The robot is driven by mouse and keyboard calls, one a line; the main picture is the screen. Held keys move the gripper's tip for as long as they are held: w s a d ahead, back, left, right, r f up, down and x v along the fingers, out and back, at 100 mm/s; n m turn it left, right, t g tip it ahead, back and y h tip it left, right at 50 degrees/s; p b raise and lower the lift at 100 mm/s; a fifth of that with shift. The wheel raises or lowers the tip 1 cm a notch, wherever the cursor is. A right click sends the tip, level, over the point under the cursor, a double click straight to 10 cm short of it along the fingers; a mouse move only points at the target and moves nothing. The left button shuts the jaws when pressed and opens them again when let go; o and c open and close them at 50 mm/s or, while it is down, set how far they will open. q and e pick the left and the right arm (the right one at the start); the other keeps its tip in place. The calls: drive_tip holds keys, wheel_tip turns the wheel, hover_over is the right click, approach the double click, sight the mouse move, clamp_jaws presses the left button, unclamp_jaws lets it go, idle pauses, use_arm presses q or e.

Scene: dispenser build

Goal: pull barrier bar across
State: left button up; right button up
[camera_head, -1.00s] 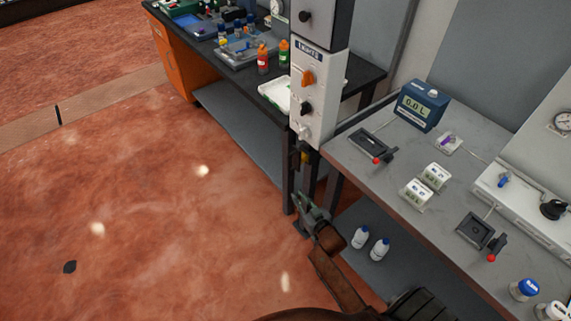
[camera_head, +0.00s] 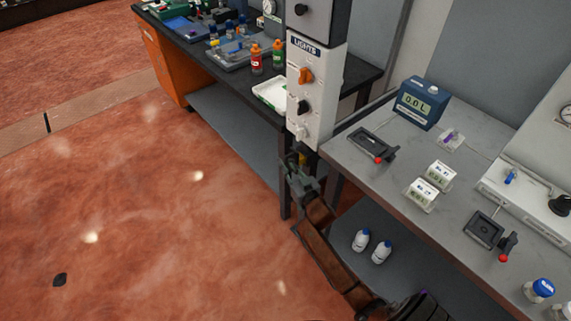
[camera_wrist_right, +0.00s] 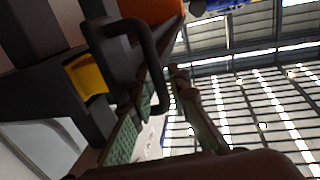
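A black looped handle (camera_wrist_right: 152,50) shows close up in the right wrist view, beside a yellow block (camera_wrist_right: 88,76) on a dark housing. I cannot tell for sure whether this handle belongs to the barrier bar; no full bar shows. My right gripper (camera_head: 294,172) is just below the white post in the head view, in front of a small yellow part (camera_head: 303,158). In the wrist view its fingers (camera_wrist_right: 166,88) are apart, with the lower end of the handle seen between them. Contact cannot be made out. My left gripper is out of view.
A white switch post (camera_head: 312,110) labelled LIGHTS stands above the gripper. The grey bench (camera_head: 385,185) at right carries a blue meter (camera_head: 422,103) and levers.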

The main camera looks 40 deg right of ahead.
drive_tip(key=shift+c, duration=0.5)
clamp_jaws()
